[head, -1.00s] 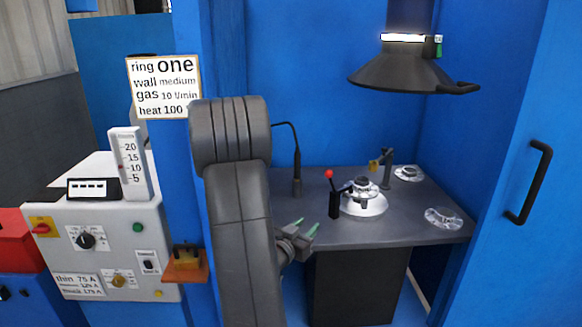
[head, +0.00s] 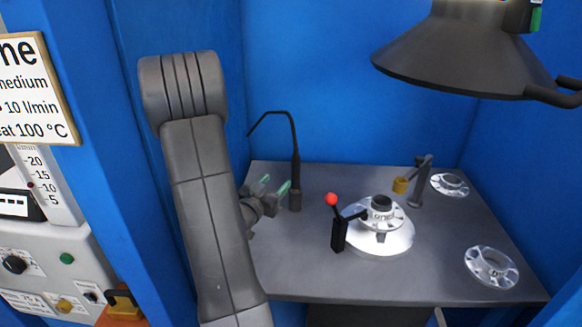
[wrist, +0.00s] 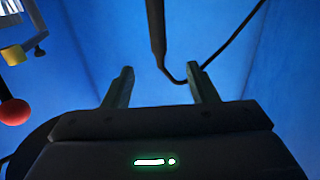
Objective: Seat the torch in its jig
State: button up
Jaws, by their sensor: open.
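A slim black upright rod with a curved cable at its top, which looks like the torch (head: 295,180), stands on the grey bench in a dark base (head: 295,201). In the wrist view the rod (wrist: 156,28) shows at the top, beyond and between my fingertips, touching neither. My gripper (head: 274,184) is open and empty, just left of the rod in the head view. Its two fingers (wrist: 162,85) are spread apart in the wrist view. A dark post (head: 418,190) with a gold cup (head: 400,185) stands at the back right; I cannot tell whether it is the jig.
A silver round fixture (head: 382,238) holds a flanged part (head: 381,212), with a red-knobbed lever (head: 338,235) beside it. A black hood (head: 440,55) hangs above. Blue walls enclose the bench.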

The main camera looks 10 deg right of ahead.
aim_at(294, 164)
jog(key=p+x, duration=0.3)
jog(key=x, duration=1)
jog(key=shift+w+d, duration=0.1)
jog(key=shift+d, duration=0.15)
grip_shut()
